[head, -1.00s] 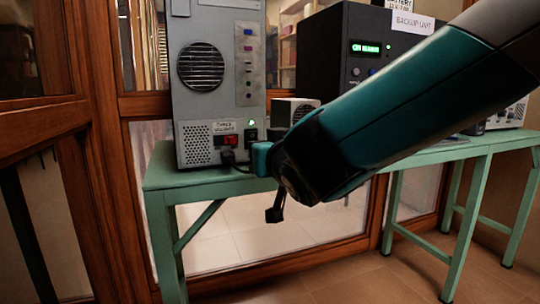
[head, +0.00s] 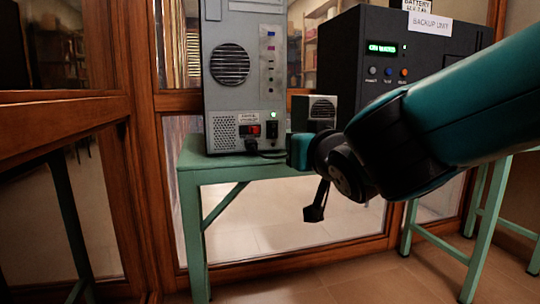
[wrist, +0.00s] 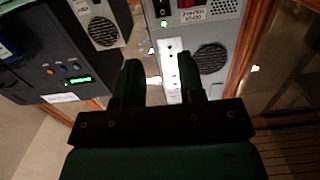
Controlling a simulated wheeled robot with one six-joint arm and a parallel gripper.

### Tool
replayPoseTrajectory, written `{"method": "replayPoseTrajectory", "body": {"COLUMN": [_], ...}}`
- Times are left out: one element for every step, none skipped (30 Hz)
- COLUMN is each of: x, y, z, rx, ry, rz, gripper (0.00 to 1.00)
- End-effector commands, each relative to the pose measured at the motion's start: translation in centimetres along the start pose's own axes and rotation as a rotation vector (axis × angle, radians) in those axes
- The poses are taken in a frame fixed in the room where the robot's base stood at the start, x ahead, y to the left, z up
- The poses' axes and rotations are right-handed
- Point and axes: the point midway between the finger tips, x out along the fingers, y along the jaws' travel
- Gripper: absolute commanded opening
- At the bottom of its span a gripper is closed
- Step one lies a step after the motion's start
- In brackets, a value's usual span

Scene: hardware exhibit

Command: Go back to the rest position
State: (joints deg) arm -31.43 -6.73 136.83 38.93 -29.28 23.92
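My gripper (head: 316,210) hangs from the end of my teal arm in the head view, in front of the green table and clear of it. In the wrist view my gripper (wrist: 160,78) shows two dark fingers set apart with nothing seen between them, so it is open and empty. The grey computer tower (head: 236,75) stands on the green table (head: 245,172) to the left of my arm. The tower also shows tilted and upside down in the wrist view (wrist: 220,32).
A black backup unit (head: 343,50) with a green display stands behind my arm. A small grey box (head: 322,108) sits between it and the tower. A wooden frame (head: 140,150) with glass runs along the left. Floor (head: 330,283) shows below the table.

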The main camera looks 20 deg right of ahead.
Motion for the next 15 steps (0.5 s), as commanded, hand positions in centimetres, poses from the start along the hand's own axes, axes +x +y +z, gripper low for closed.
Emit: {"method": "replayPoseTrajectory", "body": {"x": [0.0,0.0,0.0,-0.1,-0.2,-0.5,-0.8,-1.3,-2.2,-3.2,-4.3,-6.0,-7.4,-8.8,-10.7], "y": [0.0,0.0,0.0,0.0,0.0,-0.1,-0.2,-0.4,-0.8,-1.2,-1.7,-2.4,-2.9,-3.4,-4.0], "z": [0.0,0.1,0.4,0.8,1.4,2.5,3.6,4.9,6.8,8.2,9.6,11.3,12.4,13.3,14.2], "rx": [0.000,0.001,0.002,0.005,0.008,0.014,0.018,0.021,0.022,0.019,0.013,0.001,-0.011,-0.025,-0.046], "ry": [-0.001,-0.004,-0.020,-0.042,-0.073,-0.135,-0.193,-0.264,-0.372,-0.458,-0.546,-0.659,-0.739,-0.812,-0.899], "rz": [0.000,-0.001,-0.002,-0.004,-0.007,-0.015,-0.026,-0.041,-0.070,-0.098,-0.132,-0.185,-0.228,-0.271,-0.331], "gripper": [0.36,0.36,0.36,0.36,0.36,0.36,0.36,0.36,0.36,0.36,0.36,0.36,0.36,0.36,0.36]}}
